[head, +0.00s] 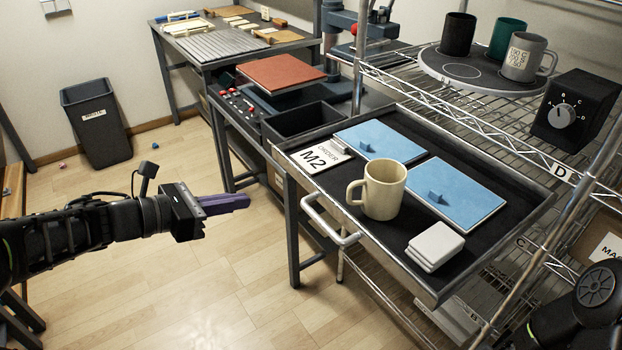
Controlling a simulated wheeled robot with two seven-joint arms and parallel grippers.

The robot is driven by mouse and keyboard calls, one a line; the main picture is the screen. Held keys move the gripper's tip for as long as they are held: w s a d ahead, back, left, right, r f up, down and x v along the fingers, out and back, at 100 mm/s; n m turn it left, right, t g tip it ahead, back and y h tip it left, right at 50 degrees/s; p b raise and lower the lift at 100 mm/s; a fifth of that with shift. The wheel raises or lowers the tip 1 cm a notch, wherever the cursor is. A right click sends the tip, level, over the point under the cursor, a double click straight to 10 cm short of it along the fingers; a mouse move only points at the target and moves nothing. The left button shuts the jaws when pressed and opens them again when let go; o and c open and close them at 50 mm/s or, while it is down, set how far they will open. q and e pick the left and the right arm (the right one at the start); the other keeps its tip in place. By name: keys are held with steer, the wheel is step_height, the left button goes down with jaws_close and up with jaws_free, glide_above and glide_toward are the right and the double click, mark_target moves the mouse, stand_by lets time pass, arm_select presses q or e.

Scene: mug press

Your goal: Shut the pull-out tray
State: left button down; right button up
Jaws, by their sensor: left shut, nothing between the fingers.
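The pull-out tray (385,262) is black with a metal rim and extends out from the wire rack. A pale bar handle (328,222) is on its front. In the tray are a cream mug (384,190), two blue panels (458,193), an "M2" order card (320,155) and a small stack of white squares (435,246). My left gripper (243,202), with purple fingers, is shut and empty over the floor, left of the handle and apart from it. Part of my right arm (590,300) shows at the lower right; its gripper is out of view.
A round turntable (470,80) with three mugs and a black dial box (575,108) stand on the rack above. A press with a red plate (281,72) is behind the tray. A dark bin (97,122) stands at the left. The floor before the handle is clear.

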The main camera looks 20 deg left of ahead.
arm_select(q)
steer(key=shift+s+d+r+m+h, duration=0.2)
steer(key=shift+d+m+h, duration=0.1)
steer(key=shift+d, duration=0.05)
glide_toward(311, 185)
steer(key=x, duration=0.5)
steer(key=shift+s+d+f, duration=0.1)
steer(key=shift+f, duration=0.05)
steer(key=shift+w+d, duration=0.45)
steer(key=shift+w, duration=0.15)
